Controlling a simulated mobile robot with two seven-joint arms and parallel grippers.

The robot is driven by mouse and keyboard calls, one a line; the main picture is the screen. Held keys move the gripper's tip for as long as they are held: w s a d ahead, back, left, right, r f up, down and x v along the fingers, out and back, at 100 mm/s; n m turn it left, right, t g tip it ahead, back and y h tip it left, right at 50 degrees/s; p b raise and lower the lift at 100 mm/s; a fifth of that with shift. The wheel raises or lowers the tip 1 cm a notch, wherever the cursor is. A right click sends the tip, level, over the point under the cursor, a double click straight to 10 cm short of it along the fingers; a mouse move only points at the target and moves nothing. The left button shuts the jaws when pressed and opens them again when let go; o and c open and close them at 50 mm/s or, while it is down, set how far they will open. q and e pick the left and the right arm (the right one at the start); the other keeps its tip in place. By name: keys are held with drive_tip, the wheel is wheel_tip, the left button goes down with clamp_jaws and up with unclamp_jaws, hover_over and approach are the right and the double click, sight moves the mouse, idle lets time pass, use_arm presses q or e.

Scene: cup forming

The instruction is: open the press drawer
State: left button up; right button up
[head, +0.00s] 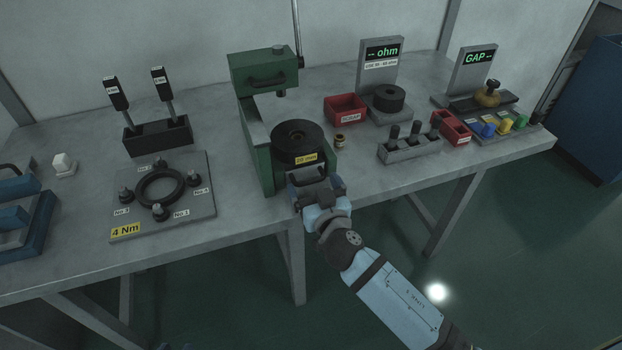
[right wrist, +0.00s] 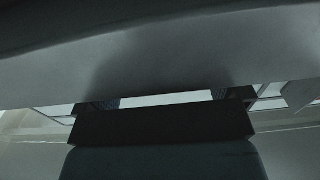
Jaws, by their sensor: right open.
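The green press (head: 262,130) stands on the bench, with a dark handle (head: 266,79) on its upper box and a round black die (head: 298,138) on its base. A yellow "20 mm" label (head: 306,159) is on the base's front. My right gripper (head: 316,182) is open at the press's lower front, near the bench edge, and hides part of that front. No drawer face can be made out there. In the right wrist view, the open fingers (right wrist: 166,102) face a pale surface; I cannot tell whether anything is between them. My left gripper is out of view.
A ring fixture (head: 200,205) is left of the press, with a tool holder (head: 158,135) behind it. A red bin (head: 345,108), small brass part (head: 340,141) and grey pin rack (head: 408,147) stand to the right. The bench edge (head: 400,188) is close below the gripper.

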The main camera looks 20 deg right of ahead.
drive_tip(key=shift+w, duration=1.1)
